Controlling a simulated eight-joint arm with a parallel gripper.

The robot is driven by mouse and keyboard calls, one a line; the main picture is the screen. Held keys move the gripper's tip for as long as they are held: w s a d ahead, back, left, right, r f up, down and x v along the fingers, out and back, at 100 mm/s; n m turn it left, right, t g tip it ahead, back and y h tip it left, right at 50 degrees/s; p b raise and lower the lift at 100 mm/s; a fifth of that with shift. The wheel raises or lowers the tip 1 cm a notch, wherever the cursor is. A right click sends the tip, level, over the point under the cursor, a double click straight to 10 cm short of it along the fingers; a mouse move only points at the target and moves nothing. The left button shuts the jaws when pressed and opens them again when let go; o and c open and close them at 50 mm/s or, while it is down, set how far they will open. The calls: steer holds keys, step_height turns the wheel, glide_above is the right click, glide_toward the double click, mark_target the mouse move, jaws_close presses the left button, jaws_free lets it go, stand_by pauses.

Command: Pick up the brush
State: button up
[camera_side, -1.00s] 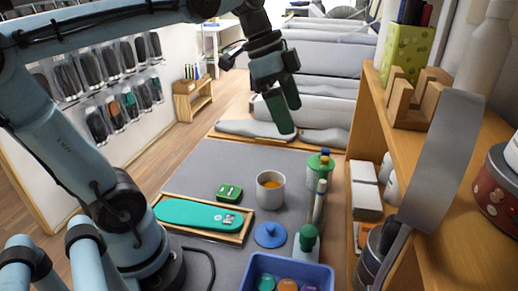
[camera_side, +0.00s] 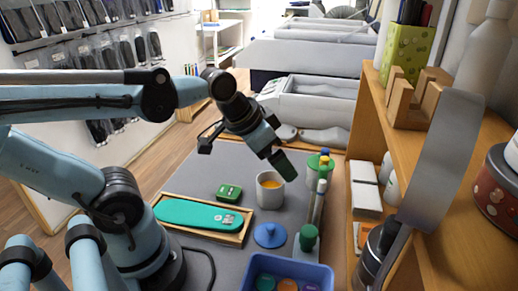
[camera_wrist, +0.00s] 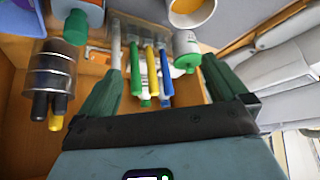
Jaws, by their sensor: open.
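My gripper (camera_side: 284,168) is open and empty, above and behind the mug, near the green-lidded jar. In the wrist view its green fingers (camera_wrist: 163,65) are spread, with upright sticks showing between them. These are a green stick (camera_wrist: 136,70), a yellow stick (camera_wrist: 152,68), a blue stick (camera_wrist: 166,72) and a pale stick (camera_wrist: 116,45) close to the left finger. In the side view a slim upright stick (camera_side: 319,200) stands right of the mug. I cannot tell which one is the brush. The sticks look apart from the fingers.
A mug (camera_side: 270,195) with orange contents and a green-lidded jar (camera_side: 314,165) stand close by. A wooden shelf (camera_side: 440,200) borders the right. An insole tray (camera_side: 170,201) lies left.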

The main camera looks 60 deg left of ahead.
steer(key=shift+s+d+f+n+t, duration=0.1)
steer(key=shift+f+n+t, duration=0.1)
steer(key=shift+f, duration=0.15)
steer(key=shift+s+f+n+t, duration=0.1)
steer(key=shift+f+n, duration=0.1)
steer(key=shift+f, duration=0.15)
steer(key=shift+c, duration=0.2)
steer(key=shift+s+f, duration=0.1)
steer(key=shift+f, duration=0.15)
steer(key=shift+c, duration=1.1)
steer(key=c, duration=0.7)
steer(key=shift+o, duration=0.2)
